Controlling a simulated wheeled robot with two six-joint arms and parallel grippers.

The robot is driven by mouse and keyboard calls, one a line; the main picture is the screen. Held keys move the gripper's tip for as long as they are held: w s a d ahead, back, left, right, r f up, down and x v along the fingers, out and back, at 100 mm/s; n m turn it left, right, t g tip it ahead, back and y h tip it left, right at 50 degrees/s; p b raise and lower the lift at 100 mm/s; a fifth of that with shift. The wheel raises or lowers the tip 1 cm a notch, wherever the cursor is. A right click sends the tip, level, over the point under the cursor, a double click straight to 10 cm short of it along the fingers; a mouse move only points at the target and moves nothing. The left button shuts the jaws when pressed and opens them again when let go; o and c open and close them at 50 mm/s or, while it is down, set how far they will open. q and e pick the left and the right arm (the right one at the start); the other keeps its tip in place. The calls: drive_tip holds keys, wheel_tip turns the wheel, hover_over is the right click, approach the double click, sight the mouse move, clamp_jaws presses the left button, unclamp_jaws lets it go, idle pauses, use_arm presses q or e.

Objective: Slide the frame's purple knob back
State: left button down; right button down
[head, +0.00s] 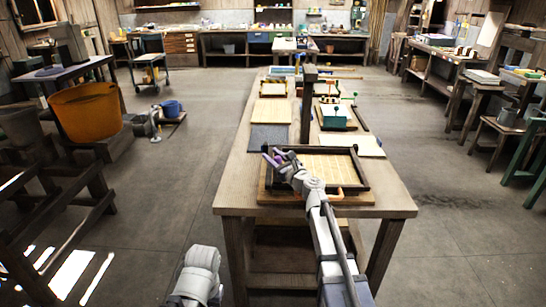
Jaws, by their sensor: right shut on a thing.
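The dark-edged frame (360,167) lies on a board near the front of the long wooden table, with a pale slatted panel (325,165) inside it. The purple knob (269,156) shows at the frame's left side, partly covered by my right gripper. My right gripper (279,158) reaches over the frame from the front right and is shut on the purple knob. The fingertips are small here and their exact contact is hard to see. Of my left arm only a grey link shows at the bottom; its gripper is out of view.
A dark upright post (308,105) stands on the table behind the frame. Pale sheets and a dark mat (268,138) lie at the back left, and a teal box (334,117) stands at the back right. Floor on both sides of the table is mostly open.

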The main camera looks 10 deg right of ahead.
drive_tip(key=shift+d, duration=0.1)
idle(0.7)
drive_tip(key=s+d, duration=0.2)
drive_tip(key=d, duration=0.6)
drive_tip(key=s+d, duration=0.3)
drive_tip(key=d, duration=0.6)
drive_tip(key=s+d, duration=0.2)
drive_tip(key=d, duration=0.6)
drive_tip(key=shift+s+d, duration=0.2)
drive_tip(key=shift+d, duration=0.1)
drive_tip(key=c, duration=0.5)
unclamp_jaws()
drive_tip(key=shift+d, duration=0.1)
drive_tip(key=shift+v, duration=3.95)
